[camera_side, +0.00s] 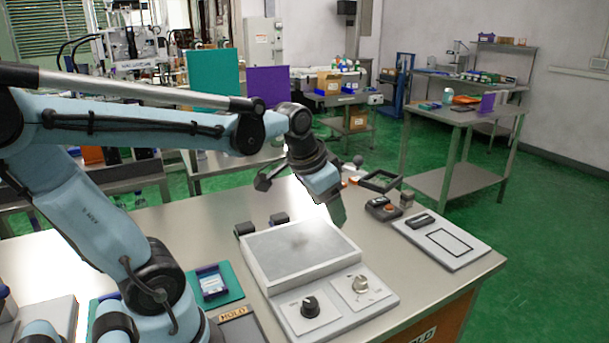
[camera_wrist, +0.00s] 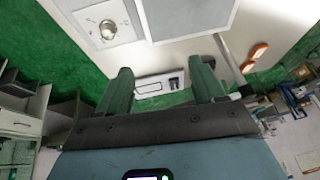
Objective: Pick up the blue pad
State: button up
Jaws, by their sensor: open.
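A small dark-blue framed piece with a pale blue and white face (camera_side: 211,283) lies on a teal mat on the table, left of the grey-topped device; it is the likeliest blue pad, though I cannot be sure. It does not show in the wrist view. My gripper (camera_side: 338,212) hangs above the table, behind the device's back right corner, well to the right of the blue piece. In the wrist view its two dark green fingers stand wide apart (camera_wrist: 162,85), with nothing between them.
The device (camera_side: 297,248) has a flat grey top and two knobs in front. A white plate with a black outline (camera_side: 450,243) lies to its right. A black-handled tool (camera_side: 380,183) stands behind.

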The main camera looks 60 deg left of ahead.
jog(key=w+a+g, duration=0.2)
jog(key=a+g, duration=0.1)
jog(key=a, duration=1)
jog(key=g+h, duration=0.1)
jog(key=g, duration=0.1)
send_over(280, 215)
notch_tip(280, 215, down, 3)
jog(key=f, duration=0.4)
jog(key=d+f, duration=0.1)
jog(key=f, duration=0.2)
jog(key=shift+s, duration=0.35)
jog(key=f, duration=0.4)
jog(key=shift+w+a, duration=0.25)
jog(key=shift+a, duration=0.15)
jog(key=shift+f, duration=0.6)
jog(key=shift+c, duration=0.3)
jog(key=c, duration=1.2)
jog(key=shift+r, duration=0.15)
